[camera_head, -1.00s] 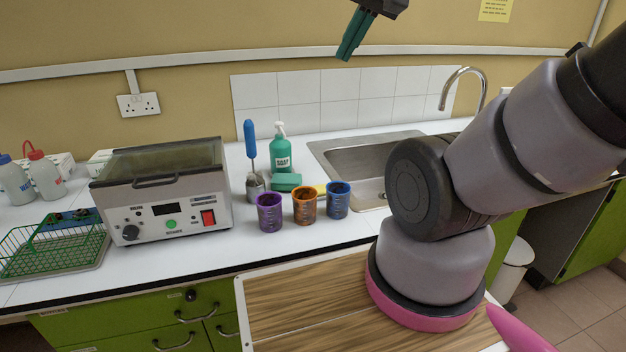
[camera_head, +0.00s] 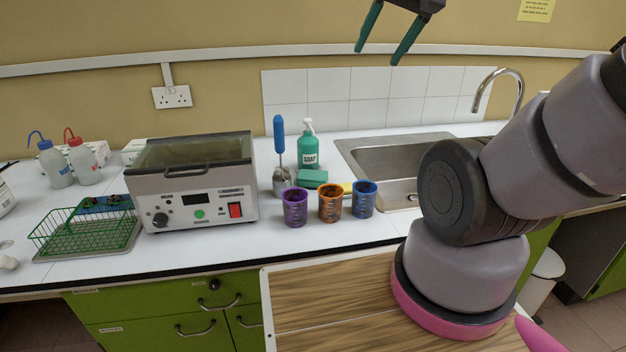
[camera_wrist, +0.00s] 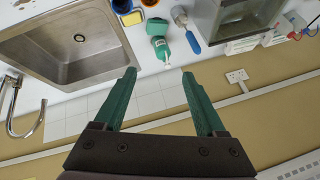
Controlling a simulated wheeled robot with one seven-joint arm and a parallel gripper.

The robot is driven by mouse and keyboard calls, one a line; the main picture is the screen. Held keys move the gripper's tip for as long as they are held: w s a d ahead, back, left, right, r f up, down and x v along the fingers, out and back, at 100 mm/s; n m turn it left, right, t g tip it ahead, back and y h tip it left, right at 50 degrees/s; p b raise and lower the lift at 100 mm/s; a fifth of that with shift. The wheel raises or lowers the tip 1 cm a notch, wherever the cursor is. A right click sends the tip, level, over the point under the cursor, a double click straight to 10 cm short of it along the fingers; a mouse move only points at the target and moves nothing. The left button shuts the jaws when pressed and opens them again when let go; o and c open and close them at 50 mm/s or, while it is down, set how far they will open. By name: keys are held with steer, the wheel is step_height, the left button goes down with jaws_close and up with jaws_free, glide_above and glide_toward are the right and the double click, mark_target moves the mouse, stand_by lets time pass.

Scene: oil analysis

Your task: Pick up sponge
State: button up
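A yellow sponge (camera_wrist: 157,27) lies on the white counter beside the green soap bottle (camera_wrist: 160,48) in the wrist view. In the head view, a yellow strip (camera_head: 347,188) shows behind the cups, and a green block (camera_head: 312,178) sits in front of the soap bottle (camera_head: 308,150). My gripper (camera_head: 383,50) is at the top of the head view, high above the counter, near the wall. Its two green fingers are spread and empty. In the wrist view the fingers (camera_wrist: 158,73) point toward the soap bottle.
Purple (camera_head: 295,207), orange (camera_head: 330,203) and blue (camera_head: 364,199) cups stand in front of the sponge area. A blue-handled tool (camera_head: 279,140) stands left of the soap. The sink (camera_head: 385,165) is to the right, the heating bath (camera_head: 193,190) to the left.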

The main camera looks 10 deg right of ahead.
steer(key=shift+o, duration=0.4)
steer(key=w+f+n+g+h, duration=0.1)
steer(key=w+f+n, duration=0.2)
steer(key=w, duration=0.5)
steer(key=shift+d+f+n+g, duration=0.35)
steer(key=shift+f+n+g, duration=0.05)
steer(key=shift+f, duration=0.35)
steer(key=n+g+y, duration=0.3)
steer(key=n+y, duration=0.1)
steer(key=n, duration=0.9)
glide_toward(313, 174)
steer(key=shift+x, duration=4.5)
steer(key=shift+a+f+h, duration=0.15)
steer(key=shift+h, duration=0.15)
steer(key=c, duration=1.1)
